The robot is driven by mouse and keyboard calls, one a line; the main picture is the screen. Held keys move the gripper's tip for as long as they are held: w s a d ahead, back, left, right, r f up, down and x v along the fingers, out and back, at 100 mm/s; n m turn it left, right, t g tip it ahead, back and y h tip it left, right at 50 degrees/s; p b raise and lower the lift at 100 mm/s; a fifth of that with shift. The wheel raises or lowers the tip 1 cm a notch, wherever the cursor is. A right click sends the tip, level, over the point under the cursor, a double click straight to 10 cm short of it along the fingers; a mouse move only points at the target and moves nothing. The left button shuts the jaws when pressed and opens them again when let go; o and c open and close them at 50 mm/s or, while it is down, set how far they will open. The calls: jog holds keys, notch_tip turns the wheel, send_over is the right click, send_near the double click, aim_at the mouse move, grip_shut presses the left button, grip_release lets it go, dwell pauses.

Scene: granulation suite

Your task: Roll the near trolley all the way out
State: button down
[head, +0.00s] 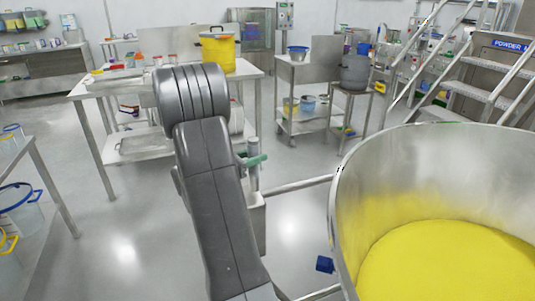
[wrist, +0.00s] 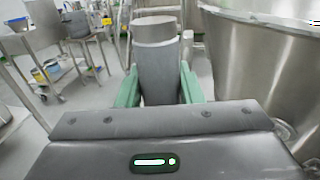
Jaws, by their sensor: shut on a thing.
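The near trolley carries a large steel bowl (head: 440,165) with yellow powder in it, at the right of the head view. Metal bars (head: 290,186) run from the bowl's side to an upright grey post (head: 254,180). My gripper (wrist: 161,88) has green fingers on either side of this post, which looks like a thick grey cylinder (wrist: 157,60) in the wrist view. The gripper is shut on it. In the head view my arm hides most of the gripper, and only a green finger (head: 252,160) shows. The bowl's wall (wrist: 255,75) also fills the right of the wrist view.
A steel table (head: 125,82) with a yellow pot (head: 217,50) stands behind my arm. A smaller cart (head: 305,72) stands at the back middle, and stairs (head: 490,70) at the back right. Another bench (head: 45,185) is at the left. Open floor (head: 125,235) lies between.

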jog(key=shift+w+d+r, duration=0.25)
jog(key=shift+w, duration=0.05)
jog(key=c, duration=1.3)
grip_release()
jog(key=o, duration=0.3)
jog(key=shift+w+a+f, duration=0.1)
jog(key=shift+f, duration=0.1)
jog(key=shift+a, duration=0.15)
jog(key=v, duration=1.3)
jog(key=shift+s+a, duration=0.2)
jog(key=shift+s, duration=0.1)
